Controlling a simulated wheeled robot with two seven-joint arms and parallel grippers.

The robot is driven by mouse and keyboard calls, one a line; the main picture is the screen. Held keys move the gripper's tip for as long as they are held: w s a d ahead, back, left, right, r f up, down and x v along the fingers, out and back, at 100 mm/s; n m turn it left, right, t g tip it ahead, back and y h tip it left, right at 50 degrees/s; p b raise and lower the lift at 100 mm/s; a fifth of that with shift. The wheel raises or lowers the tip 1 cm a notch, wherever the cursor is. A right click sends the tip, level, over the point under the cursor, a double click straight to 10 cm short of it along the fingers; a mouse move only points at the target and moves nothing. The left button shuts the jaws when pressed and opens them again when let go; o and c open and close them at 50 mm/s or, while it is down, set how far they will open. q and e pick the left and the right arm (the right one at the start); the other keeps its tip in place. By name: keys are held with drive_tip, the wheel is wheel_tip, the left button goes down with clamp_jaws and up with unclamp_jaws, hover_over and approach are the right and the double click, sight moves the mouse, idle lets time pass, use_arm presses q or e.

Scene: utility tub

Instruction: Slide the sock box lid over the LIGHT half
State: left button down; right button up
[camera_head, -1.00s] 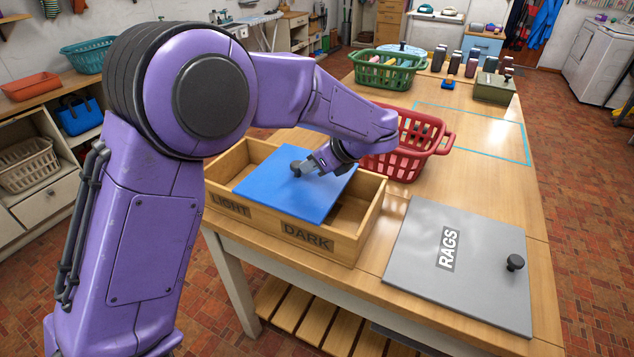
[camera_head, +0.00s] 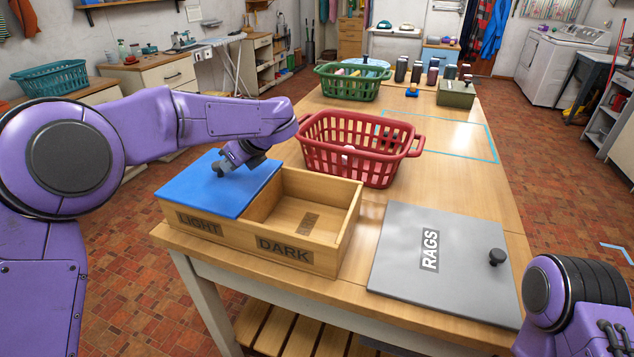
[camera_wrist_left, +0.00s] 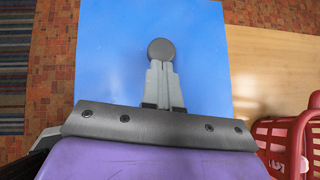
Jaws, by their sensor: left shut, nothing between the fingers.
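The sock box (camera_head: 345,215) is an open wooden box on the table, with a LIGHT label (camera_head: 199,223) on the left and a DARK label (camera_head: 284,249) on the right of its front. The blue lid (camera_head: 200,193) lies over the LIGHT half, and the DARK half is open. My left gripper (camera_head: 222,172) is shut and empty, low over the lid beside its knob. In the left wrist view the closed fingertips (camera_wrist_left: 161,68) are right at the round grey knob (camera_wrist_left: 161,48); I cannot tell whether they touch. My right gripper is out of view.
A red basket (camera_head: 350,165) stands just behind the box. A grey RAGS panel (camera_head: 400,250) with a black knob lies to the right. A green basket (camera_head: 345,87) and several dark containers stand farther back. The table's middle right is clear.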

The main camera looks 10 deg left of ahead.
sight(245, 184)
use_arm(q)
drive_tip(key=shift+a, duration=0.1)
drive_tip(key=shift+s+d, duration=0.1)
drive_tip(key=shift+d, duration=0.2)
drive_tip(key=d, duration=0.2)
drive_tip(key=shift+s+d+r+b, duration=0.1)
drive_tip(key=shift+s+d+b, duration=0.2)
drive_tip(key=shift+s+d, duration=0.1)
drive_tip(key=b+v, duration=0.1)
drive_tip(key=v, duration=0.9)
drive_tip(key=shift+d, duration=0.4)
drive_tip(key=shift+r, duration=0.1)
drive_tip(key=shift+s, duration=0.1)
